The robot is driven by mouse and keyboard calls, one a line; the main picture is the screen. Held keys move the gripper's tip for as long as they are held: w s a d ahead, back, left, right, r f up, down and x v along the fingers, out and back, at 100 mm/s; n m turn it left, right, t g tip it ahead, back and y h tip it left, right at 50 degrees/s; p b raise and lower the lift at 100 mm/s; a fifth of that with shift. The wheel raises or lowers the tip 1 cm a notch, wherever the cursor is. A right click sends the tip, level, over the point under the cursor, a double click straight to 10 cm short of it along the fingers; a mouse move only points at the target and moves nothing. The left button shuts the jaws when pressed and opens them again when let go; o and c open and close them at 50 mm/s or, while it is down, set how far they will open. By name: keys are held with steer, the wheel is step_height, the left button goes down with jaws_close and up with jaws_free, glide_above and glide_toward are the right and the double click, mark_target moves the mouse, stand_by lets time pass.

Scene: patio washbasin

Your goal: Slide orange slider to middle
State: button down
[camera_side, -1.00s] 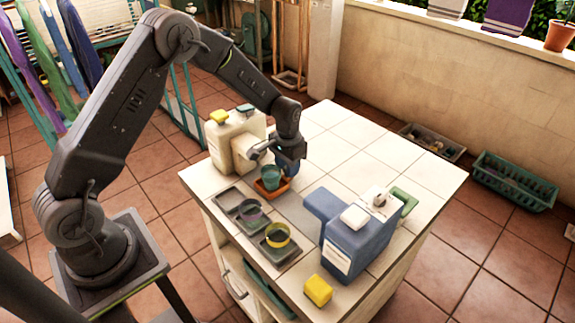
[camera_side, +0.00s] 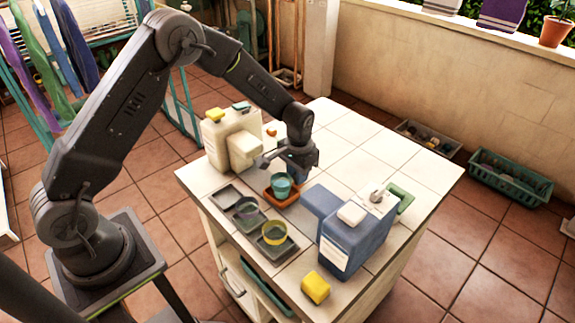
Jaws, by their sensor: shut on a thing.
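The orange slider (camera_side: 289,199) is a small orange tray on the white tiled table, and a teal cup (camera_side: 281,186) stands in it. My gripper (camera_side: 296,173) is low at the tray's back right side and is shut on it. The fingertips are small and partly hidden, so the exact contact point is not clear. The slider lies between the cream dispenser (camera_side: 222,142) and the blue dispenser (camera_side: 350,243), behind the row of grey trays.
Grey trays hold a grey cup (camera_side: 247,210) and a yellow cup (camera_side: 274,233). A yellow block (camera_side: 315,287) lies at the front edge. A small orange piece (camera_side: 271,132) lies beside the cream dispenser. The back right of the tabletop (camera_side: 365,155) is clear.

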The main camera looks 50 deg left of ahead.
steer(key=shift+d, duration=0.35)
steer(key=c, duration=1)
jaws_free()
steer(key=shift+o, duration=0.2)
step_height(320, 180, up, 14)
